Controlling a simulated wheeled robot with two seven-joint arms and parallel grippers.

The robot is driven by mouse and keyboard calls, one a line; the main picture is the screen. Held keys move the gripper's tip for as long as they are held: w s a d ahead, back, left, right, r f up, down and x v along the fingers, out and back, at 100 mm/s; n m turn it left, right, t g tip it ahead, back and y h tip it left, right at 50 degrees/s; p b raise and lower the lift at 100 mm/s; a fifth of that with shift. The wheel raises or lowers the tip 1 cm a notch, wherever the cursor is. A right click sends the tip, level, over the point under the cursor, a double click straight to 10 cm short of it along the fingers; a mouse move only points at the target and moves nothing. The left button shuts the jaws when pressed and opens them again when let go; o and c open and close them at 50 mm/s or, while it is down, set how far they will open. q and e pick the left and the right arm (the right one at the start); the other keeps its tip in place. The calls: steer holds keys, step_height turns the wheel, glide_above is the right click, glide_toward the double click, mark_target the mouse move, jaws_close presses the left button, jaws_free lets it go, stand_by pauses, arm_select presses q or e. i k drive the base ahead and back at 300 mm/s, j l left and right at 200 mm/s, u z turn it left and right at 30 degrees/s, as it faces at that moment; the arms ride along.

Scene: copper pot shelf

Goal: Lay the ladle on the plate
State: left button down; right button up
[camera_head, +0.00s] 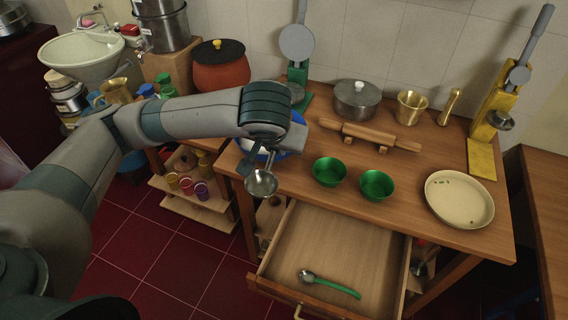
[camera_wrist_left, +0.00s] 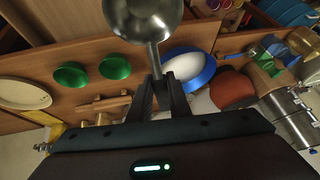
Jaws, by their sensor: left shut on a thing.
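My left gripper (camera_head: 264,154) is shut on the metal ladle (camera_head: 262,183), above the table's left front part. The ladle's bowl hangs below the fingers in the head view. In the left wrist view the fingers (camera_wrist_left: 161,92) pinch its handle, and the shiny bowl (camera_wrist_left: 143,15) points away from me. The cream plate (camera_head: 459,199), with small dark marks on it, lies at the table's right end, well to the right of the ladle. It also shows at the left edge of the left wrist view (camera_wrist_left: 22,94). My right gripper is not in view.
Two green bowls (camera_head: 329,171) (camera_head: 377,184) stand between ladle and plate. A rolling pin (camera_head: 369,135), a lidded pot (camera_head: 357,99) and a yellow press (camera_head: 493,115) stand behind. A blue-and-white bowl (camera_wrist_left: 188,66) is by my gripper. The open drawer (camera_head: 335,252) holds a green-handled spoon (camera_head: 329,284).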

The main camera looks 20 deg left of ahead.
mark_target(458, 193)
steer(key=l+z, duration=0.1)
steer(key=l, duration=0.3)
steer(key=i+l, duration=0.15)
steer(key=l, duration=0.25)
steer(key=l+z, duration=0.15)
steer(key=l, duration=0.25)
steer(key=i+l+z, duration=0.1)
steer(key=l, duration=0.3)
steer(key=i+l+z, duration=0.1)
steer(key=l, duration=0.25)
steer(key=i+l, duration=0.2)
steer(key=l, duration=0.2)
steer(key=z, duration=0.05)
